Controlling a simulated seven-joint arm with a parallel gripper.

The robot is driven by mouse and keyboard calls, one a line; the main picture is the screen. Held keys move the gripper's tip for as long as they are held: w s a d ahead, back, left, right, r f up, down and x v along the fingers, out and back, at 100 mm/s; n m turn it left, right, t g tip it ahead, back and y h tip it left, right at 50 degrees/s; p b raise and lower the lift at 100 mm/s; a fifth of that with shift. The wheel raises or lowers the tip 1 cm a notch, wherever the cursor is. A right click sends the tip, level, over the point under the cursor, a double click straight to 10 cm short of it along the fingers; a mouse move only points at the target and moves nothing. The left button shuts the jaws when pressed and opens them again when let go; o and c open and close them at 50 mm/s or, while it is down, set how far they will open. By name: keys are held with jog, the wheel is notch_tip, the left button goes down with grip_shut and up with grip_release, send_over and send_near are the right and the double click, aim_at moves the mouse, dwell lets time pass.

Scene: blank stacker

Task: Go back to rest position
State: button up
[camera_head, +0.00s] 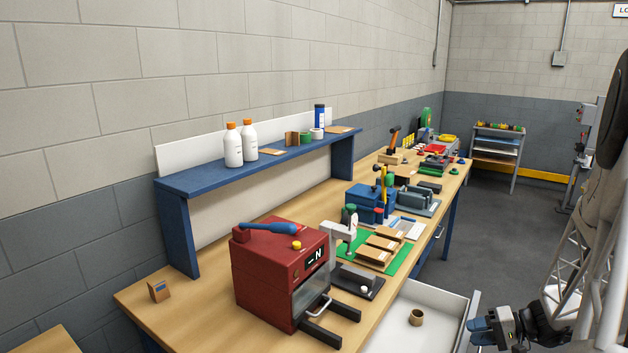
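My gripper (478,331) is at the lower right of the head view, to the right of an open white drawer and away from the bench top. Its blue-tipped end points left. The fingers are small and partly merged in the picture, so I cannot tell whether they are open or shut. No held object is visible. My white lattice arm (572,275) rises along the right edge.
The drawer (395,325) holds a small brown cup (416,317). Open floor (500,220) lies right of the bench.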

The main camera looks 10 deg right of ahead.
jog(key=s+a+r+n+g+h, duration=0.3)
jog(key=a+r+n+g+h, duration=0.15)
jog(key=a+r, duration=1.55)
jog(key=s+a+r+n+t+h, duration=0.2)
jog(key=s+a+r+t+h, duration=0.35)
jog(key=s+a+r, duration=1)
notch_tip(320, 180, down, 11)
jog(key=g+h, duration=0.1)
jog(key=g, duration=0.3)
jog(key=shift+s+g+h, duration=0.25)
jog(key=shift+g+h, duration=0.05)
